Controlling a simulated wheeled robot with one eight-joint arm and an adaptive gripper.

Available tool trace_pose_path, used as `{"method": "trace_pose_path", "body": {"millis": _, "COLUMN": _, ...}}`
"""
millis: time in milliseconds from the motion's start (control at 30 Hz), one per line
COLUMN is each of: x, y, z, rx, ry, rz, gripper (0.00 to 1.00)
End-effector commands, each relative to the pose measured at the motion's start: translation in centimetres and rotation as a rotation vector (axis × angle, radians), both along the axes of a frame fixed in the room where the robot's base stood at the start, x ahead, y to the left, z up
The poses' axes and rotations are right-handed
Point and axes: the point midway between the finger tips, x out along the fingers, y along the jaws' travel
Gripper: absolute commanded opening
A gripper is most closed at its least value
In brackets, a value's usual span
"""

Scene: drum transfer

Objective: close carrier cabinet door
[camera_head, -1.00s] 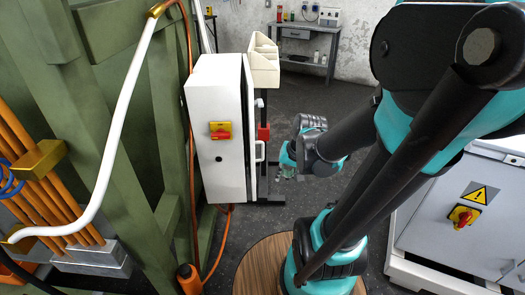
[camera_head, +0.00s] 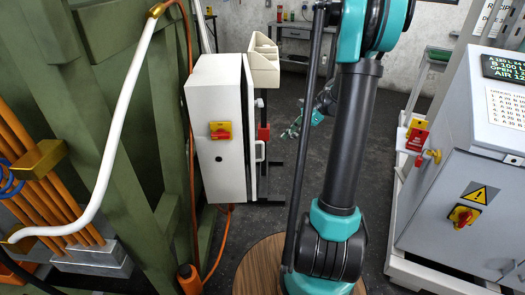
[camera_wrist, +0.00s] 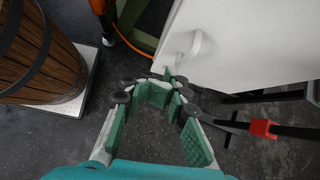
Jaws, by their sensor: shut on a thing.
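The white carrier cabinet (camera_head: 216,130) stands left of centre in the head view, with a red and yellow switch on its near side. Its door (camera_head: 250,125) is on the right side, and a dark gap shows along its edge. A white handle (camera_head: 260,151) sticks out there. My gripper (camera_head: 290,133) is to the right of the door, with floor showing between them. In the wrist view, a white panel with a handle (camera_wrist: 190,47) lies ahead of my gripper (camera_wrist: 165,82). The fingertips overlap the panel's lower corner in the picture. What lies between the fingers is unclear.
A green frame (camera_head: 120,140) stands at left. A grey control cabinet (camera_head: 465,200) stands at right. A cream bin (camera_head: 264,62) is behind the white cabinet. A wooden barrel (camera_wrist: 35,50) is at left in the wrist view. Dark floor lies between the cabinets.

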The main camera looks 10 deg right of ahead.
Motion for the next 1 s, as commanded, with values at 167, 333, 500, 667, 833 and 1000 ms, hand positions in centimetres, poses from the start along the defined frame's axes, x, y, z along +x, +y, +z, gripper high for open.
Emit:
{"method": "trace_pose_path", "body": {"millis": 167, "x": 1.2, "y": -1.1, "z": -0.1, "rx": 0.054, "ry": 0.061, "rz": -0.054, "gripper": 0.0}}
{"method": "trace_pose_path", "body": {"millis": 333, "x": 1.3, "y": -0.3, "z": -0.9, "rx": 0.058, "ry": 0.068, "rz": -0.057, "gripper": 0.0}}
{"method": "trace_pose_path", "body": {"millis": 500, "x": 1.3, "y": 1.8, "z": -3.0, "rx": 0.057, "ry": 0.067, "rz": -0.056, "gripper": 0.0}}
{"method": "trace_pose_path", "body": {"millis": 667, "x": 1.4, "y": 4.1, "z": -5.2, "rx": 0.057, "ry": 0.066, "rz": -0.056, "gripper": 0.0}}
{"method": "trace_pose_path", "body": {"millis": 833, "x": 1.5, "y": 6.3, "z": -7.4, "rx": 0.057, "ry": 0.066, "rz": -0.056, "gripper": 0.0}}
{"method": "trace_pose_path", "body": {"millis": 1000, "x": 1.5, "y": 8.7, "z": -7.2, "rx": 0.057, "ry": 0.066, "rz": -0.056, "gripper": 0.0}}
